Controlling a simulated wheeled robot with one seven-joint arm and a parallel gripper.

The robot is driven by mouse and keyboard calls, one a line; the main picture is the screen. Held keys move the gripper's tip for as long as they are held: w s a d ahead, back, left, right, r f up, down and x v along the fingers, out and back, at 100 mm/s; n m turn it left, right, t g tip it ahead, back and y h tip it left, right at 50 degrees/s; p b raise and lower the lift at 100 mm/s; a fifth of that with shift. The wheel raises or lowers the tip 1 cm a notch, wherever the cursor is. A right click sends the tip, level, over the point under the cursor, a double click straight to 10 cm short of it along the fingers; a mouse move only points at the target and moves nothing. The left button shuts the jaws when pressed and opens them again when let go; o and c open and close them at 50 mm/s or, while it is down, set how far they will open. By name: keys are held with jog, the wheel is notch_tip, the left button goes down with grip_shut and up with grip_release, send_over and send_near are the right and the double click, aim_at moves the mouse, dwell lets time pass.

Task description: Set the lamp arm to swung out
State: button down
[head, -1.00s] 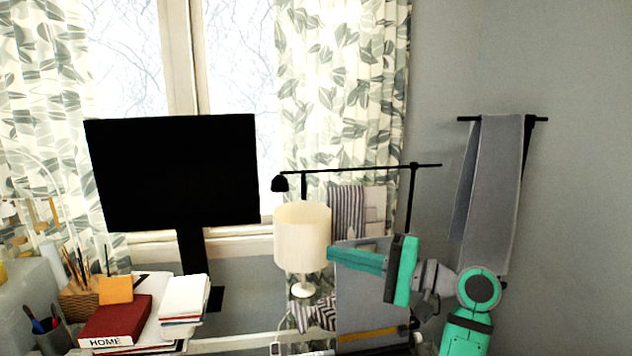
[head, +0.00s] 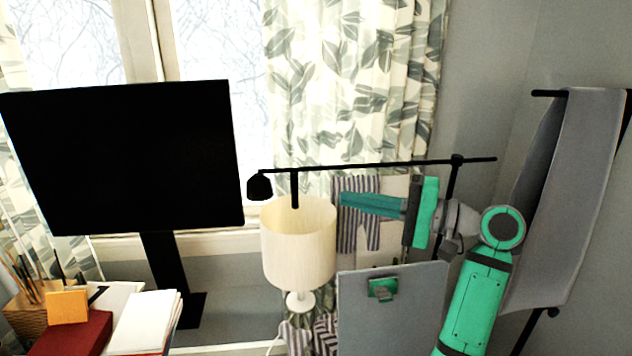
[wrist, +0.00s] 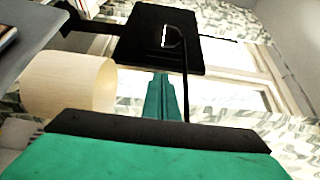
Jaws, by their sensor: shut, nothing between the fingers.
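The lamp arm (head: 375,165) is a thin black bar, running nearly level across the head view in front of the curtain. It crosses a black post (head: 451,180) near its right end. A small black lamp head (head: 260,187) hangs at its left end, and a short black peg (head: 295,188) points down beside it. My gripper (head: 343,199) is shut and empty, pointing left, just below the bar in the picture and right of the peg. I cannot tell its depth gap. In the wrist view, the shut fingers (wrist: 162,97) point toward a thin dark rod, probably the lamp arm (wrist: 186,85).
A cream table lamp (head: 298,250) stands below the lamp head, close to my fingertips in the picture. A black monitor (head: 120,155) is at left, with books (head: 145,322) below. A grey panel (head: 390,320) stands under my gripper. A grey towel (head: 570,190) hangs at right.

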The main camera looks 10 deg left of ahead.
jog(key=x, duration=1)
jog(key=shift+w+a, duration=0.1)
jog(key=shift+w, duration=0.05)
